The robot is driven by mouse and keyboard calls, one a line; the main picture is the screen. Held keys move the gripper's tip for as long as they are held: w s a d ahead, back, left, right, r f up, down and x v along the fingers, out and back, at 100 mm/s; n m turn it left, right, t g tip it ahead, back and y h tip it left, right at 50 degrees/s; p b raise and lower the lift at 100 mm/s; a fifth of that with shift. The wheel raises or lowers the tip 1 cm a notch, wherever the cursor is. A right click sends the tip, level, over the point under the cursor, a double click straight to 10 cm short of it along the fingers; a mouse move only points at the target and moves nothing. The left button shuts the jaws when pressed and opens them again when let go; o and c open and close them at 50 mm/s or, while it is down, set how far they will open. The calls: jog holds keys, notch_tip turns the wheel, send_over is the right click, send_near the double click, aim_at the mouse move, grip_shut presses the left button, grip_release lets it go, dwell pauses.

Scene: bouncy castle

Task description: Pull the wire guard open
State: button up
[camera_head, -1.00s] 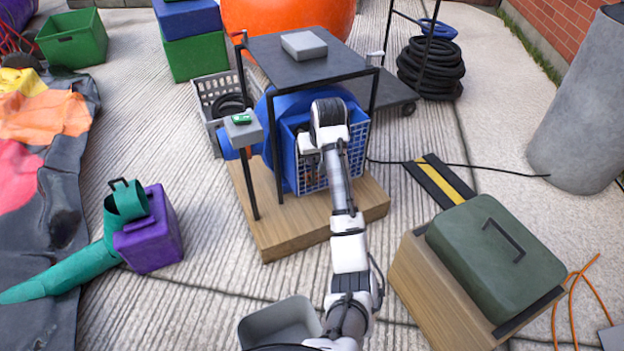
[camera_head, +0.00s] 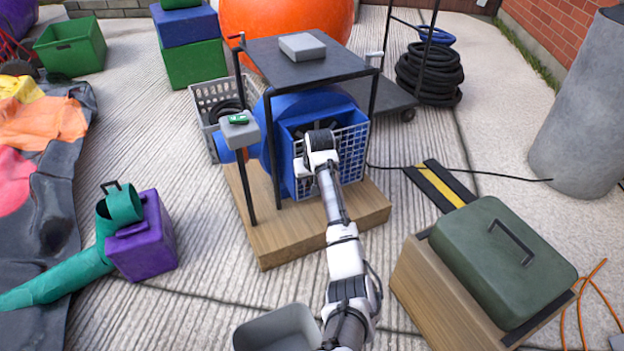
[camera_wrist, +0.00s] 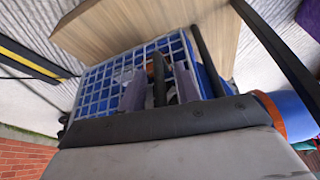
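The wire guard (camera_head: 353,150) is a pale blue-white grid on the front of the blue blower (camera_head: 287,140), which stands on a wooden platform. In the head view the guard slants, and a dark gap shows between its upper edge and the blower. My gripper (camera_wrist: 160,90) is at the guard; in the head view my wrist hides its fingers and part of the grid. In the wrist view the grid (camera_wrist: 100,92) fills the middle. The two grey fingers stand apart against it, with a dark upright piece between them. Whether they touch it is unclear.
A black-framed table (camera_head: 262,60) with a grey box stands over the blower, its legs close to the guard. A green case (camera_head: 490,265) on a wooden box is at right front. A grey bin (camera_head: 280,328) is near my base. A cable runs right along the floor.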

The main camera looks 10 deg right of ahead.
grip_shut()
jog(key=shift+r, duration=0.1)
